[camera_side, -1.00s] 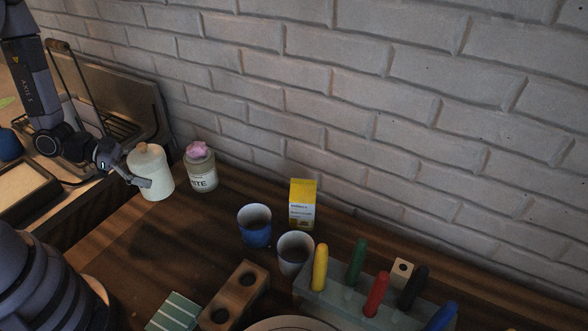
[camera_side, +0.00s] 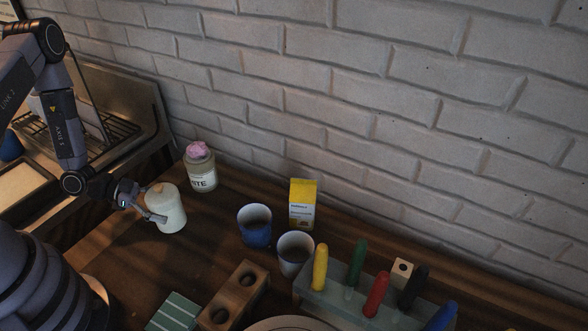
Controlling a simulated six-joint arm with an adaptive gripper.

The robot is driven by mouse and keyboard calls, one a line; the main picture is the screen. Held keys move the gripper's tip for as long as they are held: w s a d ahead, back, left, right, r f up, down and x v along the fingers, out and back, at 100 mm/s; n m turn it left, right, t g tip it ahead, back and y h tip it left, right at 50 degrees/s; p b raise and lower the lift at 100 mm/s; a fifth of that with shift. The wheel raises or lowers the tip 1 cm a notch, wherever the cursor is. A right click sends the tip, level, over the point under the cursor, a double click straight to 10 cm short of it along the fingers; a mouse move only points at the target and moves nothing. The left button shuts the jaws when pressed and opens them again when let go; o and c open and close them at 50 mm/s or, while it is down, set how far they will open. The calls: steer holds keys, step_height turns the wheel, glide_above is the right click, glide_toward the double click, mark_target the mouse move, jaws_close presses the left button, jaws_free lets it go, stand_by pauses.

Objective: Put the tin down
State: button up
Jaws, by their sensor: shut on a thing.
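The tin (camera_side: 169,212) is a pale cream cylinder with a tan lid, in the left part of the side view. My gripper (camera_side: 158,217) is shut on the tin from its left side. The tin looks close to upright and is low at the wooden table (camera_side: 206,228). I cannot tell whether its base touches the table. Its left side is partly covered by my gripper.
A glass jar with a pink top (camera_side: 200,170) stands behind the tin. A blue cup (camera_side: 255,226), a white cup (camera_side: 294,252) and a yellow carton (camera_side: 302,204) stand to the right. A wooden block with holes (camera_side: 236,292) is in front. A metal sink (camera_side: 130,110) is behind left.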

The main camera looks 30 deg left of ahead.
steer(key=shift+f, duration=0.1)
steer(key=o, duration=1.2)
